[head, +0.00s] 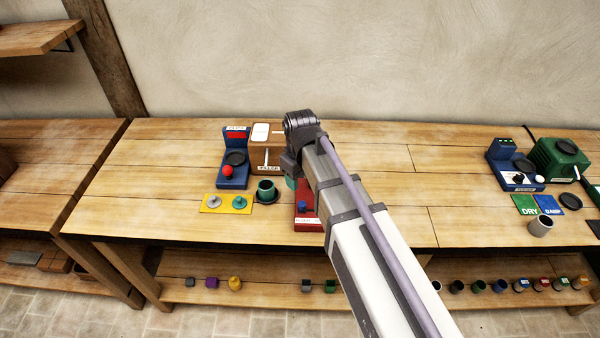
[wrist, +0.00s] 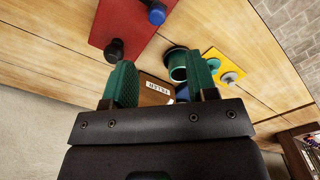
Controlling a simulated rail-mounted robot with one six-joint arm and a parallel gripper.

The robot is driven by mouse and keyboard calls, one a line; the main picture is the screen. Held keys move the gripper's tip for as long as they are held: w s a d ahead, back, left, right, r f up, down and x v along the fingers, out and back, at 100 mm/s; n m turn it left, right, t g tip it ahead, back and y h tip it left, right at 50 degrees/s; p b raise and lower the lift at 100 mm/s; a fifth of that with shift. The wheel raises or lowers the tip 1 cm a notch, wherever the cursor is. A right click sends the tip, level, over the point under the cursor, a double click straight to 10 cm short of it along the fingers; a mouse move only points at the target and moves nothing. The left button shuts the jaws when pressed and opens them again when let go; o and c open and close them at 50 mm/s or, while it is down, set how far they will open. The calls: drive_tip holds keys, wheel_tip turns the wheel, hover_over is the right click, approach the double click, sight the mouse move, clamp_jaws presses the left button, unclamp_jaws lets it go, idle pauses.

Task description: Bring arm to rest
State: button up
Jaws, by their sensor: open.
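My arm reaches out over the workbench (head: 400,170) in the head view, and its own links hide most of my gripper there. A small teal part of my gripper (head: 291,183) shows beside the arm's end. In the wrist view my gripper (wrist: 160,85) has its two green fingers spread apart, with nothing held between them. A brown filler box (head: 266,158) shows beyond the gap between the fingers (wrist: 155,92). A red base with a black knob and a blue knob (head: 308,212) lies partly under my arm.
A dark green cup (head: 266,191) stands near a yellow plate (head: 227,204) with two knobbed pieces. A blue device (head: 234,170) is behind them. A green machine (head: 558,160) and a grey cup (head: 540,226) are at the right. The bench between is mostly clear.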

drive_tip(key=s+d+m, duration=0.8)
drive_tip(key=s+d, duration=0.3)
drive_tip(key=d, duration=0.2)
drive_tip(key=shift+s+d, duration=0.35)
idle(2.5)
